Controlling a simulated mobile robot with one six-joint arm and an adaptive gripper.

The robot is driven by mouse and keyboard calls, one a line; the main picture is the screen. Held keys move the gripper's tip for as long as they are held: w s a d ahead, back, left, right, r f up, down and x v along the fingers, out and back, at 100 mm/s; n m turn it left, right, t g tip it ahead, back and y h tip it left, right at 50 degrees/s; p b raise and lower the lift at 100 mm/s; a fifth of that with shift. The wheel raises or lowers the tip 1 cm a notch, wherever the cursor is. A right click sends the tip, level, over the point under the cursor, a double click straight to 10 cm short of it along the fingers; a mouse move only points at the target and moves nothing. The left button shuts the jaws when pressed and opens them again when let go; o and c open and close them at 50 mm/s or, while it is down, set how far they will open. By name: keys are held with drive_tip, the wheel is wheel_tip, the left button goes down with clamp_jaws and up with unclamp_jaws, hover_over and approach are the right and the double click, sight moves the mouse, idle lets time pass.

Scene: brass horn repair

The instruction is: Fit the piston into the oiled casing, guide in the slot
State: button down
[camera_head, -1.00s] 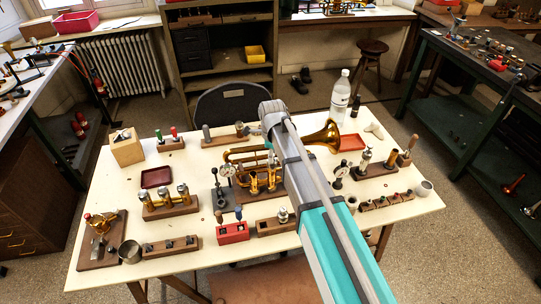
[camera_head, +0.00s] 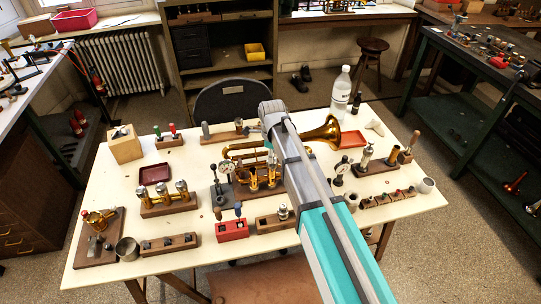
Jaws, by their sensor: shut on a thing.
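A brass horn (camera_head: 250,153) lies on the cream workbench, with its flared bell (camera_head: 326,131) to the right of my arm. Its upright valve casings (camera_head: 253,181) stand near the middle, just left of my arm. My arm crosses the picture from the bottom right up to the middle. The arm hides its own end, so my gripper and anything in it do not show. I cannot pick out the piston or the guide slot at this size.
Around the horn stand a block with brass valves (camera_head: 168,200), a red block (camera_head: 232,231), a dark red tray (camera_head: 154,174), a metal cup (camera_head: 127,249) and a clear bottle (camera_head: 341,92). A black chair (camera_head: 233,98) is behind the bench. Bare bench top shows at the front right.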

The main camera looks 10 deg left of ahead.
drive_tip(key=shift+f, duration=0.3)
drive_tip(key=shift+c, duration=2)
unclamp_jaws()
drive_tip(key=shift+w, duration=0.1)
drive_tip(key=shift+s+d+n, duration=2.35)
drive_tip(key=shift+d+n, duration=0.65)
drive_tip(key=shift+d, duration=2.35)
drive_tip(key=shift+s+d+n, duration=2.3)
drive_tip(key=shift+d+n, duration=0.7)
drive_tip(key=shift+d, duration=2.4)
drive_tip(key=shift+s+d+n, duration=2.35)
drive_tip(key=shift+d+n, duration=0.65)
drive_tip(key=shift+d, duration=2.35)
